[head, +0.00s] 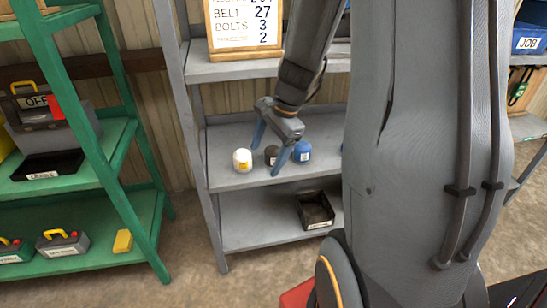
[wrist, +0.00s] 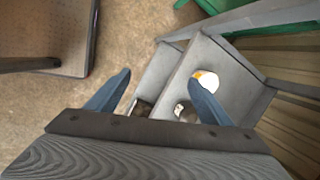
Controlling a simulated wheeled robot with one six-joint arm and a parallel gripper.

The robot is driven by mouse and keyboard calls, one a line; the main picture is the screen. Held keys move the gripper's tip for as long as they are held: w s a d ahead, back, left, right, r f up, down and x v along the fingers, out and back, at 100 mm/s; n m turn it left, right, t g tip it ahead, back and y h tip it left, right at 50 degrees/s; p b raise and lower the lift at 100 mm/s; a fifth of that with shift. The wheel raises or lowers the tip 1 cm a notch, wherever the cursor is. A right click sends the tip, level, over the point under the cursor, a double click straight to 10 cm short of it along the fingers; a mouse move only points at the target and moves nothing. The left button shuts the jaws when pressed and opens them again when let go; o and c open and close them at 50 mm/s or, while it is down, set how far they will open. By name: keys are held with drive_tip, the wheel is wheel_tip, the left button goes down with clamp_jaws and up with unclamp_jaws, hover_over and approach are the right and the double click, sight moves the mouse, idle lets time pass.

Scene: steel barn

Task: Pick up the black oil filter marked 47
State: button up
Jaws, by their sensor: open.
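The black oil filter (head: 271,155) stands on the middle board of a grey shelf, between a white filter (head: 242,160) and a blue filter (head: 302,152). My gripper (head: 266,160) is open and empty, with its blue fingers pointing down in front of the black filter in the head view. In the wrist view, my gripper (wrist: 161,77) has its fingers apart. A dark filter with a pale label (wrist: 182,110) shows partly behind the right finger, next to the white filter (wrist: 206,80). The number on the black filter cannot be read. The blue filter is not visible in the wrist view.
A black bin (head: 315,211) sits on the grey shelf's lower board. A sign (head: 243,25) stands on the board above the filters. A green rack (head: 85,258) with toolboxes stands to the left. The white and blue filters leave little room beside the black one.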

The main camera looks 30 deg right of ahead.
sight(273, 154)
drive_tip(key=w+d+f+m+t, duration=0.1)
drive_tip(key=w+d+f+m, duration=0.2)
drive_tip(key=w+d+m, duration=0.1)
drive_tip(key=w+d+f+m+t, duration=0.1)
drive_tip(key=w+d+f+m, duration=0.2)
drive_tip(key=m, duration=0.3)
drive_tip(key=w+d+f+m+t, duration=0.1)
drive_tip(key=w+d+f+m, duration=0.1)
drive_tip(key=w+d+m, duration=0.3)
drive_tip(key=shift+w+d+f+h+b, duration=0.3)
drive_tip(key=shift+d+f+h+b, duration=0.1)
drive_tip(key=shift+w+f+m, duration=0.2)
drive_tip(key=shift+f+m, duration=0.1)
drive_tip(key=shift+m, duration=0.1)
drive_tip(key=shift+a+b+x, duration=0.2)
drive_tip(key=shift+b+x, duration=0.1)
drive_tip(key=shift+x, duration=1.45)
drive_tip(key=shift+a+b+x, duration=0.15)
drive_tip(key=shift+b+x, duration=0.1)
drive_tip(key=shift+x, duration=1.55)
drive_tip(key=shift+r, duration=0.15)
drive_tip(key=c, duration=1.3)
